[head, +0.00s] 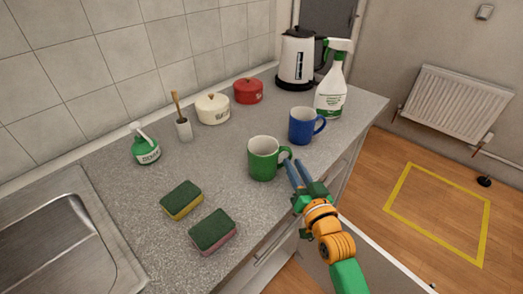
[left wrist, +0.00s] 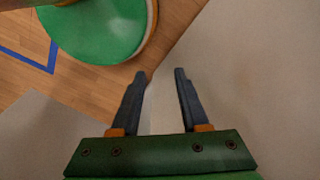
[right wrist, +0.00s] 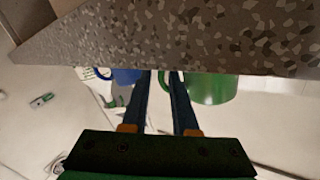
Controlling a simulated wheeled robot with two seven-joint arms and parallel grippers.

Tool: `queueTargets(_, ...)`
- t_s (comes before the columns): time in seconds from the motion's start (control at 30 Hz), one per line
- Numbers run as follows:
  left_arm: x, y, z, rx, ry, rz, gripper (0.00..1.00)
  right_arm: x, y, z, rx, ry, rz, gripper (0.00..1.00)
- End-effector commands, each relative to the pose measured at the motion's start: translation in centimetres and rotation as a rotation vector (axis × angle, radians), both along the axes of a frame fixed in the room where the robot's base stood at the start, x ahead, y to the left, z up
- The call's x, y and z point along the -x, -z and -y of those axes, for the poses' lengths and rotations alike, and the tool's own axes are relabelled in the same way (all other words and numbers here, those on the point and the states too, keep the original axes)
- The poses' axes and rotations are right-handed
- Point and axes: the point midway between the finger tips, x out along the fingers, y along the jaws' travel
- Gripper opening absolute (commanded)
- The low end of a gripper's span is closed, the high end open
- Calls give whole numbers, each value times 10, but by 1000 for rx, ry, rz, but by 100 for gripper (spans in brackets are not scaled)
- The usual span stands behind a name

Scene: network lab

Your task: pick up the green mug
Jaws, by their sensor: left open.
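The green mug (head: 263,160) stands upright on the speckled grey counter, its handle toward the right. My right gripper (head: 292,161) is at the handle side of the mug, at the counter's front edge, with its two fingers apart. In the right wrist view the green mug (right wrist: 212,88) is just right of the fingertips (right wrist: 160,73). Its handle shows partly behind the right finger; I cannot tell whether they touch. My left gripper (left wrist: 160,74) is open and empty in the left wrist view, and out of the head view.
A blue mug (head: 302,126) stands just behind the green one. A spray bottle (head: 331,92), a kettle (head: 296,60), red (head: 248,92) and cream (head: 213,110) pots stand farther back. Two sponges (head: 182,200) (head: 212,232) lie at the front left, near the sink (head: 113,235).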

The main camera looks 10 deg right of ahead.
Motion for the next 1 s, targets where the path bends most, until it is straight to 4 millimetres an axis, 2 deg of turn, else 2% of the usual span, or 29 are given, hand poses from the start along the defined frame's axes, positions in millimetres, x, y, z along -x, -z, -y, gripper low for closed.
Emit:
queueTargets(0.2,11,-4,-1,-3,0,-21,45,-41,0,-4,1,0,-1,27)
queueTargets(0.3,11,-4,-1,-3,0,-21,45,-48,0,-4,1,0,-2,27)
queueTargets(0.47,6,-4,-1,-2,1,-12,45,-48,1,-4,1,0,-2,27)
queueTargets(0.6,5,-4,-1,-1,1,-10,45,-48,1,-4,1,0,-2,0)
queueTargets(1.0,5,-5,-1,-1,2,-9,45,-48,0,-4,1,0,-1,0)
